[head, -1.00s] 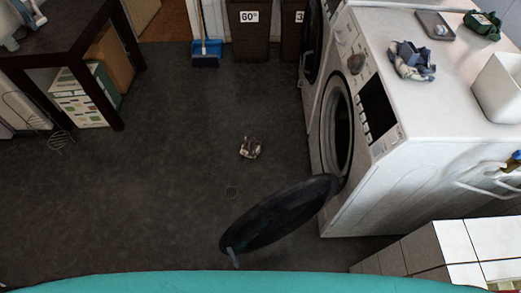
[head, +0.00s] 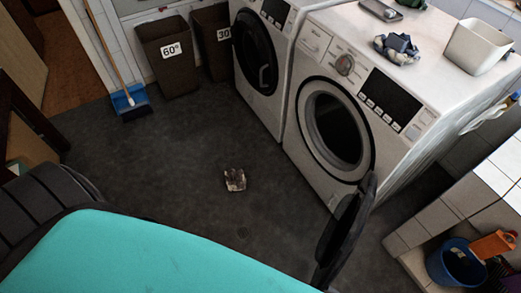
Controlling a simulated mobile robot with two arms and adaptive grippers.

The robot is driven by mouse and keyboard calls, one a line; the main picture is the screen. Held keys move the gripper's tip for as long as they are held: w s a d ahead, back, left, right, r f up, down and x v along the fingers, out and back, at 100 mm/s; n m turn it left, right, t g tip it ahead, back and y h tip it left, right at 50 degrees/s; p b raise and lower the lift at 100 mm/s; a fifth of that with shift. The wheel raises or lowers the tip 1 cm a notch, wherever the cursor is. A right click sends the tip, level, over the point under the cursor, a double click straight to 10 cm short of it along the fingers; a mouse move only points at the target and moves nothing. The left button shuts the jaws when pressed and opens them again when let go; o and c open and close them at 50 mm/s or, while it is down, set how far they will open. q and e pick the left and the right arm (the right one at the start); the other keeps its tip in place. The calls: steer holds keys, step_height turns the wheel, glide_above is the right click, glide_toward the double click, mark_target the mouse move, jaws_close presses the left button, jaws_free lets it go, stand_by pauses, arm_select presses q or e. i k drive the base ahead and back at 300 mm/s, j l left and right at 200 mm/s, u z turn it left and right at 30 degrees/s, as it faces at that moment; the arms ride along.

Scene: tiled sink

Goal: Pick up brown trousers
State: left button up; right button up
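A small crumpled brown and whitish cloth (head: 235,180) lies on the dark floor in the middle of the head view. Its shape does not clearly show whether it is trousers. Neither of my grippers is in the head view. On top of the front washing machine (head: 330,110) lies a blue-grey crumpled cloth (head: 398,46).
The front machine's open round door (head: 345,230) sticks out over the floor at right. Two brown bins (head: 168,62) and a blue dustpan (head: 130,102) stand at the back. A teal surface (head: 150,260) fills the lower left. The floor around the cloth is clear.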

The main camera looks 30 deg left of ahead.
mark_target(236, 179)
steer(key=j+z, duration=0.3)
steer(key=z, duration=0.15)
steer(key=j+z, duration=0.7)
steer(key=z, duration=0.2)
steer(key=j+z, duration=1)
steer(key=j+u, duration=0.2)
steer(key=u, duration=0.2)
steer(key=i+j+u, duration=0.15)
steer(key=u, duration=0.25)
